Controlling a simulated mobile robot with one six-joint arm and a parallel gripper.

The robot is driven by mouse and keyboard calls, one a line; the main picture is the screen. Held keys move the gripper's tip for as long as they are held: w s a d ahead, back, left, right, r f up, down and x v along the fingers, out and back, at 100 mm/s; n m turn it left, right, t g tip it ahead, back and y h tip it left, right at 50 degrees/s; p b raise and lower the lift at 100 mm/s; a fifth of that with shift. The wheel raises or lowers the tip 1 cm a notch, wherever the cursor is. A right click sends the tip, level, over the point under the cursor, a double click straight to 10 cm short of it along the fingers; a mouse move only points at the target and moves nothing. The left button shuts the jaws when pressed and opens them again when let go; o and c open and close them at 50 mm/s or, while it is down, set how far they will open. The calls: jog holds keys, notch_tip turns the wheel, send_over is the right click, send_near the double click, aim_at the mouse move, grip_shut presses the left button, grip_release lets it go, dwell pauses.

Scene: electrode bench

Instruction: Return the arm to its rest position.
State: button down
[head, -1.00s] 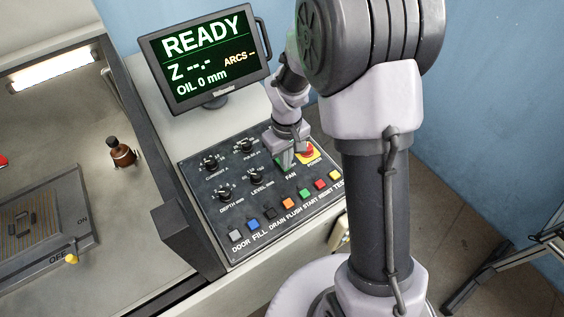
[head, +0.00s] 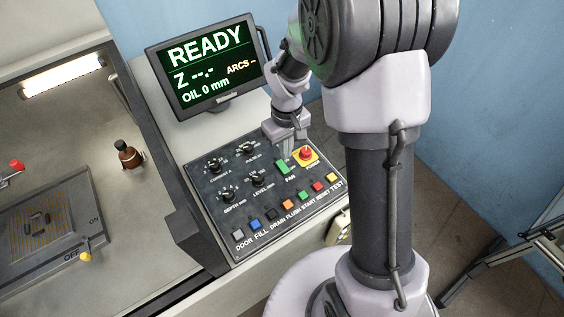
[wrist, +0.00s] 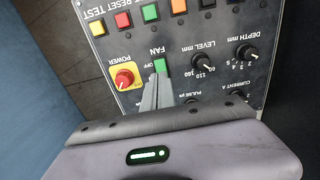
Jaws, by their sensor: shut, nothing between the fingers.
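My gripper (head: 286,148) is over the back right part of the control panel (head: 209,213), close to the green fan switch (head: 282,167) and the red power knob (head: 306,153) on its yellow plate. In the wrist view its fingers (wrist: 156,92) are shut together with nothing between them, and they point at the panel just beside the green fan switch (wrist: 160,65). The red power knob (wrist: 124,80) lies to the left of the fingers there. Whether the fingertips touch the panel is hard to tell, but in the head view they appear raised above it.
The monitor (head: 211,62) stands behind the panel and reads READY. A machine tank with a plate (head: 20,240) and a brown bottle (head: 128,154) lies to the left. A blue wall is behind and to the right. A dark stand (head: 500,262) is at the right.

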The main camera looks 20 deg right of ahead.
jog(key=s+a+r+m+t+b, duration=0.2)
jog(key=s+r+m+t+b, duration=0.15)
jog(key=s+r+b, duration=0.45)
jog(key=s+a+r+m+t+y+b, duration=0.2)
jog(key=s+m+b, duration=0.1)
jog(key=s, duration=0.8)
jog(key=shift+r+m, duration=0.4)
jog(key=shift+m, duration=0.35)
